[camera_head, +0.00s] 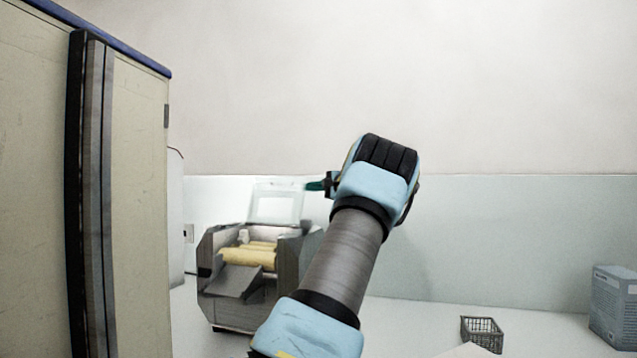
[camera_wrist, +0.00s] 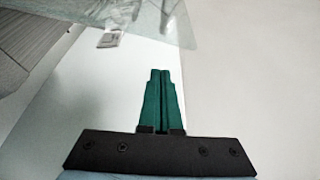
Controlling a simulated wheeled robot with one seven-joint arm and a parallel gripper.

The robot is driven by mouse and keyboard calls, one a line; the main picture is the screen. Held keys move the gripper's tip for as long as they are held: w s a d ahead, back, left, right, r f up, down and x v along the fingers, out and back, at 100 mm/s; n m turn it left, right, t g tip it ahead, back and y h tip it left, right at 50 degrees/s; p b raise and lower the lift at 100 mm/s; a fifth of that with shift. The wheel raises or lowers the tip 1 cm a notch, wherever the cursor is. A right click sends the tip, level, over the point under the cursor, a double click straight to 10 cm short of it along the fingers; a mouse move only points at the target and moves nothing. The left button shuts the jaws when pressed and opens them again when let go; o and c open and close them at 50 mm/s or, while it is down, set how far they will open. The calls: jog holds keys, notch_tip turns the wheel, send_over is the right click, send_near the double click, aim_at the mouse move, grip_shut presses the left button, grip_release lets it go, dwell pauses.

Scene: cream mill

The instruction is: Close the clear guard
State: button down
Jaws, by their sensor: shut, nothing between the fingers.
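The clear guard (camera_head: 276,204) is a transparent panel with a pale frame. In the head view it stands raised above the back of the grey mill (camera_head: 235,280), whose cream rollers (camera_head: 247,257) are exposed beneath it. My gripper (camera_head: 314,186) has green fingers and is just right of the guard's upper right edge. In the wrist view the green fingers of my gripper (camera_wrist: 161,78) are together and empty. The clear guard (camera_wrist: 150,22) crosses the top of that view, beyond the fingertips. I cannot tell whether they touch it. My arm hides the mill's right side.
A tall cream cabinet (camera_head: 40,180) with a dark vertical edge fills the left. A small dark wire basket (camera_head: 482,332) and a grey-blue box (camera_head: 614,305) stand at the lower right. The white surface between my arm and the basket is clear. A pale wall stands behind.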

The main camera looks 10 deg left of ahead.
aim_at(297, 186)
jog(key=shift+s+a+r+p, duration=0.15)
jog(key=shift+s+a+p, duration=0.15)
jog(key=shift+s+a, duration=0.4)
jog(key=shift+s+a+r+p, duration=0.1)
jog(key=shift+s+a+p, duration=0.2)
jog(key=shift+s+a, duration=0.4)
jog(key=shift+a+b, duration=0.1)
jog(key=shift+b, duration=0.35)
